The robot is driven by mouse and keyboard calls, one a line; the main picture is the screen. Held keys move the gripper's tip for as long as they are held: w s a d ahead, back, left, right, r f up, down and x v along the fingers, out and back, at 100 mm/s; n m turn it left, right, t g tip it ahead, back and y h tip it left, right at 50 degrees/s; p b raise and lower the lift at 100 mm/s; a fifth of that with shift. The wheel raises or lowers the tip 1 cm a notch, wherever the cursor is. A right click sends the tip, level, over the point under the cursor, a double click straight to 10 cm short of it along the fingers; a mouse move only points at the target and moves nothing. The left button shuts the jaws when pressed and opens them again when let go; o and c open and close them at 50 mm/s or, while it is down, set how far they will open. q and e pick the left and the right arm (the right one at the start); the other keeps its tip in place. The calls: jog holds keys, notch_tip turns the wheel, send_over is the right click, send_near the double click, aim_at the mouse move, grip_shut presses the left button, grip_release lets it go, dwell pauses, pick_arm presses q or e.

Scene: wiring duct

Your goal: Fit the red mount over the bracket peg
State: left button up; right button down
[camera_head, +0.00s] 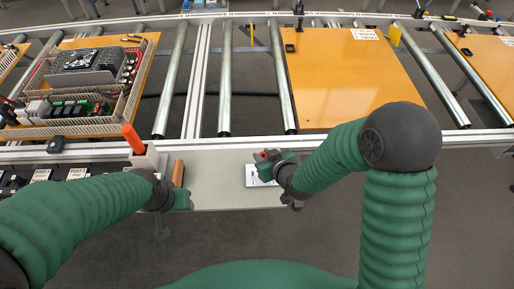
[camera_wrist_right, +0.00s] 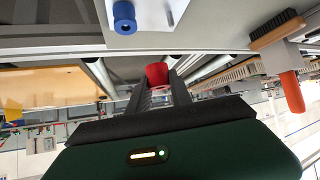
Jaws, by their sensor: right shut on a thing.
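The red mount (camera_wrist_right: 157,74) is between the fingertips of my right gripper (camera_wrist_right: 160,88), which is shut on it. In the head view only a small red patch of the mount (camera_head: 261,156) shows at the tip of my right gripper (camera_head: 266,156). A white plate (camera_head: 250,177) lies on the grey bench, partly hidden by that gripper. I cannot tell whether this piece is the bracket peg. My left gripper (camera_head: 162,224) is by the bench's front left; its fingers are unclear.
Behind the bench, a roller conveyor holds an orange board (camera_head: 340,85) and a board with electronics and ducting (camera_head: 85,85). The bench between my grippers is mostly clear.

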jog(key=a, duration=0.2)
jog(key=a+n+y, duration=0.1)
jog(key=shift+a+r+g+p, duration=0.2)
jog(key=shift+r+g+p, duration=0.1)
jog(key=shift+r+p, duration=0.05)
jog(key=shift+s+a+f+b, duration=0.15)
jog(key=shift+f+b, duration=0.35)
notch_tip(320, 180, down, 4)
jog(key=b, duration=0.3)
jog(key=shift+d+f+b, duration=0.3)
jog(key=shift+f+b, duration=0.2)
jog(key=shift+b, duration=0.1)
pick_arm(q)
jog(key=f, duration=0.1)
jog(key=d+f, duration=0.1)
jog(key=f, duration=0.1)
jog(key=shift+w+d+f, duration=0.1)
jog(key=shift+d+f, duration=0.05)
jog(key=shift+f, duration=0.05)
pick_arm(e)
jog(key=shift+a, duration=0.1)
pick_arm(q)
jog(key=shift+a, duration=0.25)
pick_arm(e)
jog(key=shift+a, duration=0.2)
pick_arm(q)
jog(key=shift+d, duration=0.2)
pick_arm(e)
jog(key=shift+d, duration=0.3)
